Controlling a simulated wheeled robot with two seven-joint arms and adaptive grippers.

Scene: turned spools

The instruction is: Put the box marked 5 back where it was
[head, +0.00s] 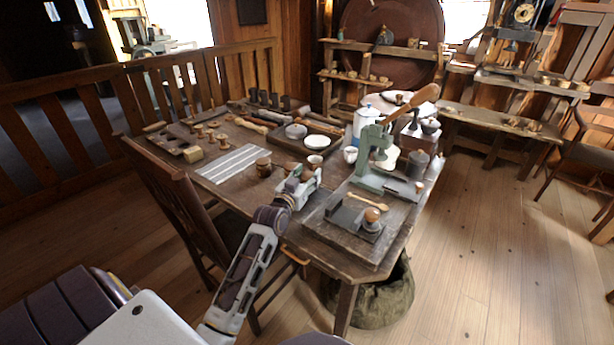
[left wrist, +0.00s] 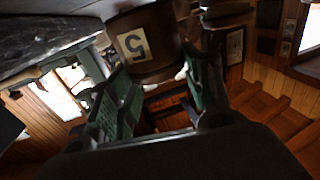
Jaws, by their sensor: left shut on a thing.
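The box marked 5 (left wrist: 148,45) is a brown, round-sided wooden box with a white label bearing a dark 5. In the left wrist view it sits between the fingertips, and the 5 appears turned over. In the head view the box (head: 307,174) is small and partly hidden by the fingers. I cannot tell whether it touches the tabletop. My right gripper is not in view.
A brown pot (head: 264,167) stands left of the gripper, beside a pale striped mat (head: 232,163). A green press (head: 374,155) and a board with a wooden knob (head: 371,215) are to the right. Several small spools stand farther left. A chair (head: 175,190) stands at the table's left side.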

